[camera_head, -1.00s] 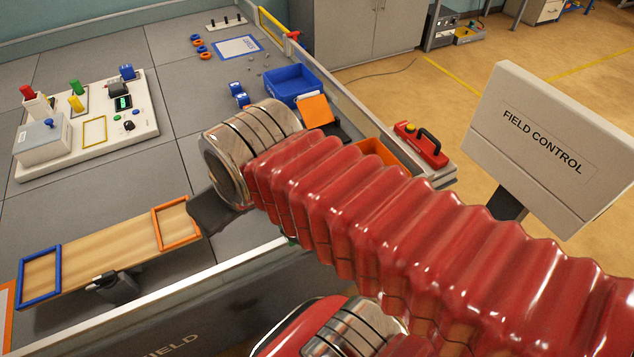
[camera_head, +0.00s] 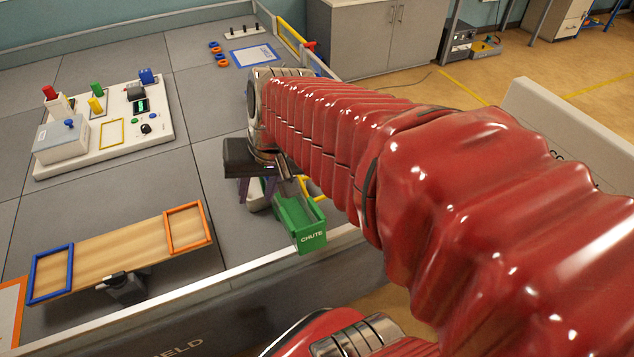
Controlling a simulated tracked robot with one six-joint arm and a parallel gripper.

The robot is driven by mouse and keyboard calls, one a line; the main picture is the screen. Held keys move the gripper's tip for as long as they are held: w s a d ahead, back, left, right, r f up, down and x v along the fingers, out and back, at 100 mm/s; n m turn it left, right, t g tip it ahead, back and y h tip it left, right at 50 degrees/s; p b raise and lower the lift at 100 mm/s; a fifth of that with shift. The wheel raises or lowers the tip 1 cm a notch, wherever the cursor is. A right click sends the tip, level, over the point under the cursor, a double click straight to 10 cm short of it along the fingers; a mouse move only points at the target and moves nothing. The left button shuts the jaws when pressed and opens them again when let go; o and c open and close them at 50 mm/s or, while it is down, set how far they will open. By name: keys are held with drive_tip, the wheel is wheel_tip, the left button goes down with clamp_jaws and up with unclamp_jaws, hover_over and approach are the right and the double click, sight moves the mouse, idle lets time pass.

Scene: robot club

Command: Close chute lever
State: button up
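The green chute (camera_head: 305,222), marked CHUTE, stands by the near wall of the field, right of centre. My gripper (camera_head: 256,192) points down just left of the chute, at its upper end. Its two dark fingers look apart, with a pale part showing between and behind them; I cannot tell whether they touch it. A yellow piece (camera_head: 317,188) shows behind the chute, partly covered by my arm. I cannot make out a chute lever for sure; my arm and gripper hide part of that area.
A wooden seesaw board (camera_head: 125,250) with blue and orange frames lies left of the chute. A white control panel (camera_head: 160,140) with coloured parts is at the upper left. A low field wall (camera_head: 200,290) runs along the front. The grey floor between is clear.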

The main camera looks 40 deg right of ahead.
sight(324, 197)
drive_tip(key=w+d+f+m+y, duration=0.15)
drive_tip(key=d+f+m, duration=0.25)
drive_tip(key=d, duration=0.4)
drive_tip(key=w+d+f+m, duration=0.3)
drive_tip(key=d+f+m, duration=0.1)
drive_tip(key=d, duration=0.4)
drive_tip(key=s+d+f+m+t, duration=0.1)
drive_tip(key=s+d+f+m, duration=0.2)
drive_tip(key=d, duration=1.1)
wheel_tip(324, 197, down, 7)
drive_tip(key=m+y, duration=0.1)
drive_tip(key=m, duration=0.2)
drive_tip(key=shift+d+m+t, duration=0.35)
drive_tip(key=shift+m+t, duration=0.05)
drive_tip(key=x, duration=1.3)
drive_tip(key=shift+w+a+f, duration=0.1)
drive_tip(key=shift+w+f, duration=0.1)
drive_tip(key=shift+f, duration=0.05)
drive_tip(key=shift+c, duration=0.7)
